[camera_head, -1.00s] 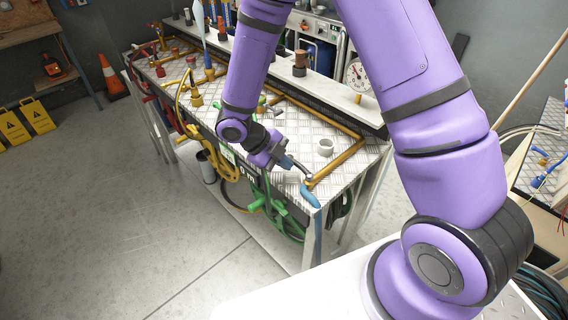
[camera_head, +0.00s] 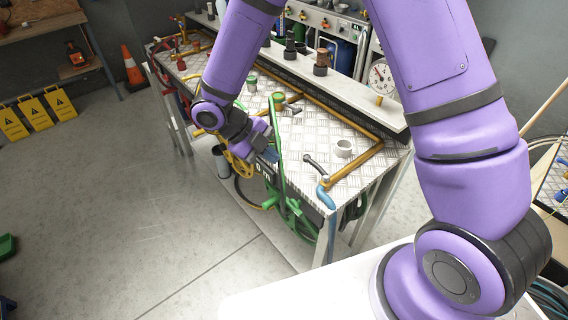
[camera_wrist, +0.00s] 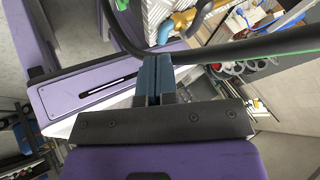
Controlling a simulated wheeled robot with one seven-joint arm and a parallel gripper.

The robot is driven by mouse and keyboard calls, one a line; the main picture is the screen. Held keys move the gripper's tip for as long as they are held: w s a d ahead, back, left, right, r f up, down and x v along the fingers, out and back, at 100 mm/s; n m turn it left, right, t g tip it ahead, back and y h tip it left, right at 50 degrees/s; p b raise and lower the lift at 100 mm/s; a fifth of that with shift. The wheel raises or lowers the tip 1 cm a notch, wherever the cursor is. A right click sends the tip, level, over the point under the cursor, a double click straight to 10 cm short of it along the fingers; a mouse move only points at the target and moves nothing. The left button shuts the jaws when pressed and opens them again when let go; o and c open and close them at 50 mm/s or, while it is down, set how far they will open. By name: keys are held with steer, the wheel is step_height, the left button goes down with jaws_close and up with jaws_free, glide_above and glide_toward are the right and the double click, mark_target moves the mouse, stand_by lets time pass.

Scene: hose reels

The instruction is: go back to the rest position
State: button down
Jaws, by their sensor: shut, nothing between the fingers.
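My gripper (camera_head: 268,156) is at the front edge of the metal workbench (camera_head: 300,140), in front of the hanging hoses. In the wrist view its two dark blue fingers (camera_wrist: 153,78) are together with nothing between them. A dark hose with a green stretch (camera_wrist: 270,45) crosses that view close to the fingertips; I cannot tell whether they touch. In the head view, a dark lever (camera_head: 316,163) stands at the end of the yellow pipe (camera_head: 355,165), apart from my gripper to its right. A blue hose end (camera_head: 325,197) hangs below it at the bench corner.
A green hose reel (camera_head: 296,222) and a yellow one (camera_head: 238,170) hang at the bench front. Yellow floor signs (camera_head: 35,115) and a cone (camera_head: 131,66) stand left. The floor in front is clear.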

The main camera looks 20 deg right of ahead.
steer(key=shift+v, duration=1.2)
steer(key=s+d+r+m+t+y, duration=0.1)
steer(key=s+d+r+m+y, duration=0.15)
steer(key=d+r+m, duration=0.6)
steer(key=s+d+r+m+t+y, duration=0.1)
steer(key=s+d+r+m, duration=0.2)
steer(key=r+m, duration=0.9)
steer(key=s+d+r+m+t+y, duration=0.2)
steer(key=s+m, duration=0.4)
steer(key=m, duration=0.4)
steer(key=s+d+r+m+t+y, duration=0.2)
steer(key=s+d+r+m+t, duration=0.2)
steer(key=s+m, duration=0.3)
steer(key=d+r+m, duration=0.1)
steer(key=m, duration=0.3)
steer(key=shift+d+r, duration=0.3)
steer(key=shift+r, duration=0.05)
